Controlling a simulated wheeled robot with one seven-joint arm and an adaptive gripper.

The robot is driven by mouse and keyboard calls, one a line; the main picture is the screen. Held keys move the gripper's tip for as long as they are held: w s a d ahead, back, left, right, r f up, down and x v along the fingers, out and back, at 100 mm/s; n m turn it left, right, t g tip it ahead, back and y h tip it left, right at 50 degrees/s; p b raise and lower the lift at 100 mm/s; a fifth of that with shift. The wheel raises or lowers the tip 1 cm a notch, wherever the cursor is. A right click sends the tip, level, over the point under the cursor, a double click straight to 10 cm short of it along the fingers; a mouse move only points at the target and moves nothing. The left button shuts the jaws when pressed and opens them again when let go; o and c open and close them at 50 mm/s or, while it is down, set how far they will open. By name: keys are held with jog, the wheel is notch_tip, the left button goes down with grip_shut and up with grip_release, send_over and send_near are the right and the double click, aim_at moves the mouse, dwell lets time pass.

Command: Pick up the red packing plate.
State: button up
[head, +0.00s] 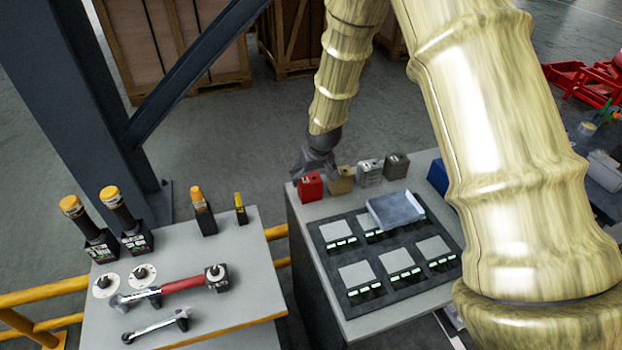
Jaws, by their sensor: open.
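The red packing plate (310,188) is a small red block at the back left corner of the grey bench (297,235). It is the leftmost in a row with a tan block (341,181), a light grey block (369,173) and a dark brown-grey block (397,166). My gripper (304,171) is dark grey and points down at the end of my arm. In the picture it is just above and behind the red plate. Its fingers are small and partly blurred, and I cannot tell whether they touch the plate. Nothing shows held in it.
A black tray (388,300) with several grey square pieces fills the bench in front, with a grey box (396,209) on it. A tool table (215,328) stands left, across a gap. A dark steel column (80,100) and yellow railing (40,292) are further left.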

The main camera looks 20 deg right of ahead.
jog(key=shift+p+x, duration=0.45)
jog(key=shift+x, duration=0.95)
jog(key=shift+c, duration=0.5)
jog(key=c, duration=1.3)
jog(key=shift+r, duration=0.15)
jog(key=shift+c, duration=0.2)
jog(key=shift+r+b, duration=0.75)
jog(key=shift+r, duration=0.05)
jog(key=shift+b+v, duration=0.55)
jog(key=shift+v, duration=0.3)
jog(key=s+d+b, duration=0.2)
jog(key=s, duration=0.5)
jog(key=s+d+r+b, duration=0.1)
jog(key=s+d+b, duration=0.1)
jog(key=s, duration=0.5)
jog(key=shift+s+d+r+b, duration=0.2)
jog(key=shift+d+r+b, duration=0.15)
jog(key=shift+d, duration=0.45)
